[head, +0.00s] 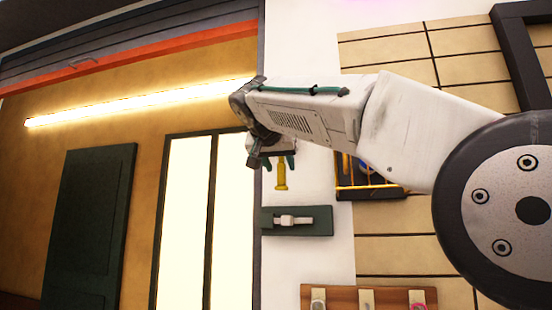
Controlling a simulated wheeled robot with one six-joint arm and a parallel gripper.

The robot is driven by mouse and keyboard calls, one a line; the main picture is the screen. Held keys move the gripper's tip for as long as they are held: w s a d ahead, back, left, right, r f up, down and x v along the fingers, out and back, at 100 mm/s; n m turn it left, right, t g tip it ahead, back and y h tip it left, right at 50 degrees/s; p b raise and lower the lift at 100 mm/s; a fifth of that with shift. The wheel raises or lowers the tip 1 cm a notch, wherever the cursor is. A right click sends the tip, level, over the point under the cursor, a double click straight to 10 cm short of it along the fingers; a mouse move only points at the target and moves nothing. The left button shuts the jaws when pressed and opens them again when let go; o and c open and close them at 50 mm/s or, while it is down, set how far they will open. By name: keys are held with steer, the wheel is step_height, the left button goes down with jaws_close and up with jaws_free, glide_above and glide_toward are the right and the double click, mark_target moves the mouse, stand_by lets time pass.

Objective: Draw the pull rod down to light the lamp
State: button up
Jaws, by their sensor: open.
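The pull rod (281,174) is a short yellow bar with a wider lower end, hanging upright in front of the white wall. Its upper part is hidden behind my gripper. My gripper (279,162) is at the end of my raised arm, with dark teal fingertips spread apart. The rod shows between and below the fingertips; I cannot tell whether they touch it or how far in depth they are from it.
Below the rod, a dark green panel with a pale fitting (296,221) is on the wall. A dark rack with yellow bars (350,175) is to the right, partly behind my arm. A wooden hook board (340,292) is lower down. Bright window panes (184,225) are at left.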

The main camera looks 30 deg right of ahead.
mark_target(280, 167)
steer(key=shift+x, duration=2.35)
jaws_close()
